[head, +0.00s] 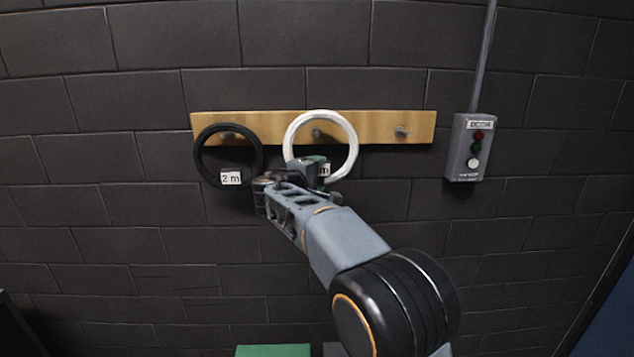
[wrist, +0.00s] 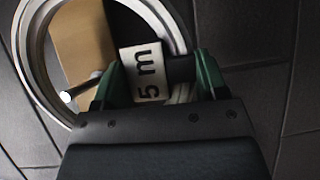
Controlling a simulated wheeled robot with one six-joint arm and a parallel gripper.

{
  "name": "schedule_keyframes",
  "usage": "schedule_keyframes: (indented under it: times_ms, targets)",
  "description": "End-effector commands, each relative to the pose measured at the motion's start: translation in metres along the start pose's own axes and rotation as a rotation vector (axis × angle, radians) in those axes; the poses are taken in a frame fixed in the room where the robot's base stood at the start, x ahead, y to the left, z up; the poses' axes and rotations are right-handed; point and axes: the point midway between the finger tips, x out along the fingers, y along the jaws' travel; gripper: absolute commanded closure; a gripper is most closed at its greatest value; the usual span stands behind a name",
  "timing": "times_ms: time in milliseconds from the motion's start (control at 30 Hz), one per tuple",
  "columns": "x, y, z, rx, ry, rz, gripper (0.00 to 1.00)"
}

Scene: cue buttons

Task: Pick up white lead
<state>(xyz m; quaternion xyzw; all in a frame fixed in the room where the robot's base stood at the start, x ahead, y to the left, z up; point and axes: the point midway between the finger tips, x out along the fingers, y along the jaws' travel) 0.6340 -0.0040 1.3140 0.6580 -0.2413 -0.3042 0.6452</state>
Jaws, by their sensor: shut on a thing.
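The white lead (head: 353,143) is a coiled ring hanging around the middle peg (head: 316,133) of a wooden rail. In the wrist view the white lead (wrist: 33,62) fills the upper left, with its "5 m" label (wrist: 148,72) between the green fingers. My gripper (head: 312,172) is at the bottom of the ring. In the wrist view my gripper (wrist: 155,85) is shut on the lead at its lower part by the label. The fingertips and the exact grip are partly hidden behind the label.
A black lead (head: 199,160) with a "2 m" label hangs on the left peg, close to my gripper. The right peg (head: 401,132) of the wooden rail (head: 375,122) is empty.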

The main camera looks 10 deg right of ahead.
Motion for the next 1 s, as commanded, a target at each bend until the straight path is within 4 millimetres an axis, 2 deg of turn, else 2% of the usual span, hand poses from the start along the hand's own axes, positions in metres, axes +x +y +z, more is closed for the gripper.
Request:
schedule_keyframes:
  times_ms: [33, 400, 700, 1000]
  targets:
    - [-0.004, 0.01, 0.002, 0.008, 0.002, 0.007, 0.94]
    - [-0.055, 0.063, 0.022, 0.008, 0.003, 0.006, 0.94]
    - [-0.102, 0.077, 0.042, 0.005, 0.004, 0.005, 0.94]
    - [-0.129, 0.088, 0.053, 0.004, 0.002, 0.004, 0.94]
